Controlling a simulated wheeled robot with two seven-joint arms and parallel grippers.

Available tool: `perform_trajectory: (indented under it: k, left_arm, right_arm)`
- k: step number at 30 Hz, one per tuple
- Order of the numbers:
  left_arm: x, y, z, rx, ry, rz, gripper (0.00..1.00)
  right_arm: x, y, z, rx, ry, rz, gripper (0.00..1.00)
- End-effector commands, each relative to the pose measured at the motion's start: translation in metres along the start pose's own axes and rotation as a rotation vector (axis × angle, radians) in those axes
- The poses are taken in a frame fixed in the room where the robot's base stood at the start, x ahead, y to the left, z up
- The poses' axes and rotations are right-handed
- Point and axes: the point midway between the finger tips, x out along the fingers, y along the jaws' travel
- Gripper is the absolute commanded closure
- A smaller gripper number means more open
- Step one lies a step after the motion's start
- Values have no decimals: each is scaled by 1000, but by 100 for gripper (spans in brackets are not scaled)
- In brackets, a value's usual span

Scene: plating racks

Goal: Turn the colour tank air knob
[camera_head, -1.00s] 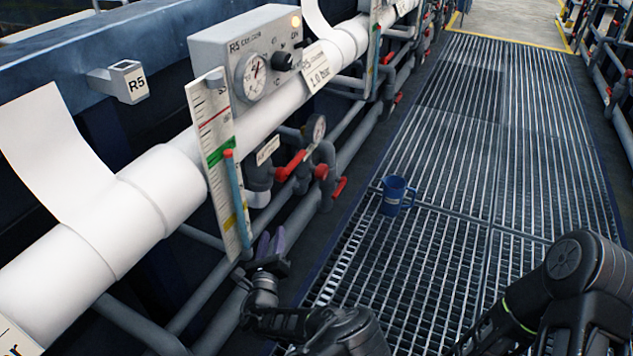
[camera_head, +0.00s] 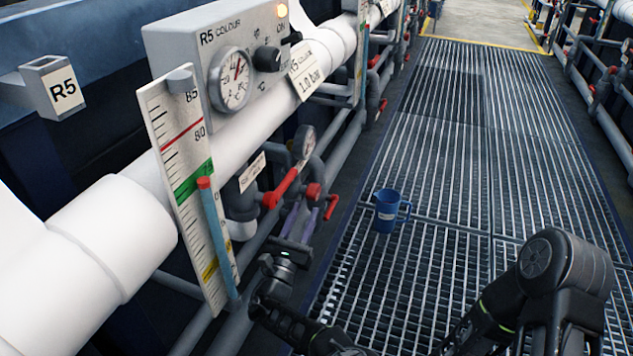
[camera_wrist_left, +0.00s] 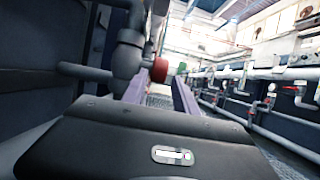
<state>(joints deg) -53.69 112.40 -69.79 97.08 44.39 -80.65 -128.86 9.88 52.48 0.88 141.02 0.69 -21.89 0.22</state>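The grey R5 COLOUR control box (camera_head: 185,50) carries a dial gauge (camera_head: 230,80) and a black knob (camera_head: 267,59). Below it, the pipework has a small pressure gauge (camera_head: 304,142), a red lever (camera_head: 281,188) and a round red knob (camera_head: 314,192). Which control is the air knob is not labelled legibly. My left gripper (camera_head: 305,208) is open, its purple fingers apart just below the round red knob. In the left wrist view a red knob (camera_wrist_left: 159,70) shows ahead between the spread fingers, not gripped. My right arm shows at lower right, its gripper out of view.
A white scale board (camera_head: 168,120) with a blue tube (camera_head: 218,240) stands left of my left gripper. A white pipe (camera_head: 115,235) runs behind it. A blue mug (camera_head: 386,212) stands on the grating walkway (camera_head: 440,160), which is otherwise clear nearby.

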Motion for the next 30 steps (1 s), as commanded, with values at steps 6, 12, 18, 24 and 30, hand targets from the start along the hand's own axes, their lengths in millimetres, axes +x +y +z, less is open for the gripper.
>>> perform_trajectory:
  k: [6,12,18,24,30]
  left_arm:
    - [30,3,1,-5,-5,6,65]
    - [68,1,-2,-2,-6,0,65]
    - [96,1,-1,1,-3,0,65]
    - [106,1,1,1,-1,0,65]
    - [106,1,1,1,-1,0,65]
  right_arm:
    - [5,2,-1,0,1,-1,62]
    - [15,6,-1,1,1,-3,62]
    - [22,9,-3,2,2,-5,62]
    - [23,9,-3,3,3,-5,62]
    - [23,9,-3,3,3,-5,62]
